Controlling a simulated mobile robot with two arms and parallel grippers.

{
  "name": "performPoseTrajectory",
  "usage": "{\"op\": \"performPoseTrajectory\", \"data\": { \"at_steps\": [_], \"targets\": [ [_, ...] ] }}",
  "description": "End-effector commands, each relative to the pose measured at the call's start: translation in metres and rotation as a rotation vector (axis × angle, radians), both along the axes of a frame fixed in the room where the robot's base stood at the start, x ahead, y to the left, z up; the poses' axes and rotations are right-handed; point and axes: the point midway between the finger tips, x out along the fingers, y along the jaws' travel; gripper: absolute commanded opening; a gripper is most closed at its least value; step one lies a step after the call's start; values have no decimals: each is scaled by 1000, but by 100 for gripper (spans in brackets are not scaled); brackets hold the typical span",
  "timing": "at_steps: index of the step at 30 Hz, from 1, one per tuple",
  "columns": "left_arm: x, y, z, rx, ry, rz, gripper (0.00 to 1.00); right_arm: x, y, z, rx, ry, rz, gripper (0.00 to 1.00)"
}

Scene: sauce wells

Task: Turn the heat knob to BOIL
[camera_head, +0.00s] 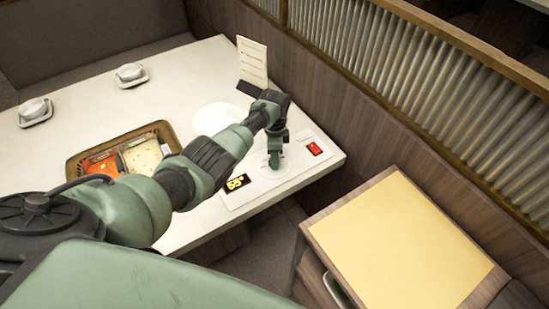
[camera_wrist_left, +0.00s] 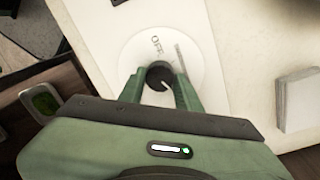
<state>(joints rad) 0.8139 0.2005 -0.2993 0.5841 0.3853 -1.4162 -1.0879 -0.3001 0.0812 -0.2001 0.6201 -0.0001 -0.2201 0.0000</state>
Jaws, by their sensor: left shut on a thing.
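The heat knob (camera_wrist_left: 158,73) shows in the left wrist view as a dark round part with a pale mark, on a white round dial (camera_wrist_left: 135,52). The word OFF is printed on the dial just beyond the knob; BOIL cannot be read. My left gripper (camera_wrist_left: 160,88) is shut on the knob, one finger on each side. In the head view my left gripper (camera_head: 274,160) reaches down onto the dial (camera_head: 263,171) at the table's right end and hides the knob. My right gripper is in neither view.
Beside the dial are a lit red switch (camera_head: 314,149) and a display (camera_head: 237,183) reading about 65°. An upright card (camera_head: 252,62) and cups (camera_head: 130,72) stand farther back. A side cabinet (camera_head: 400,240) is at right.

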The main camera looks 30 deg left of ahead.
Motion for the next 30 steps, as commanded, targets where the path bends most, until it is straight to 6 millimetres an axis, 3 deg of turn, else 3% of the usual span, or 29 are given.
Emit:
{"op": "performPoseTrajectory", "data": {
  "at_steps": [12,28,29,30],
  "targets": [
    [0,-1,0,-2,0,-172,0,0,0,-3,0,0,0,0],
    [-1,-1,0,-1,1,-193,0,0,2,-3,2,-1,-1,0],
    [-1,-1,0,-1,1,-193,42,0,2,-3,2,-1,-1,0],
    [-1,-1,0,-1,1,-193,53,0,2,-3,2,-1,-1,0]
  ]
}}
